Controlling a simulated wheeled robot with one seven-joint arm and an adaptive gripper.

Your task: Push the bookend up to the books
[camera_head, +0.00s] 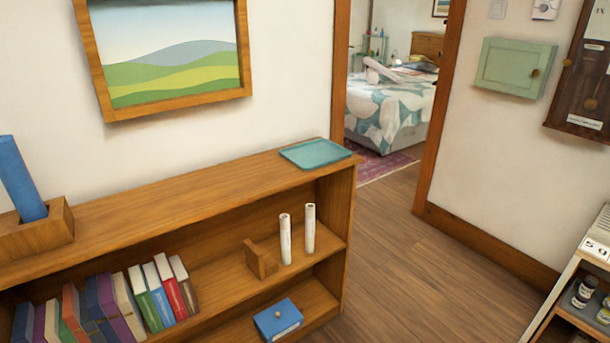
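The wooden bookend (261,261) stands on the middle shelf of the bookcase. It is an L-shaped brown block, apart from the books. The row of books (130,302) is on the same shelf to its left, with several coloured spines. The rightmost books lean to the left at their tops. A stretch of bare shelf (222,273) lies between the last book and the bookend. My gripper is not in view.
Two white cylinders (310,228) stand just right of the bookend. A teal tray (316,153) and a wooden box (38,238) holding a blue item are on top. A blue box (278,319) is on the lower shelf. Floor (405,265) is clear at right.

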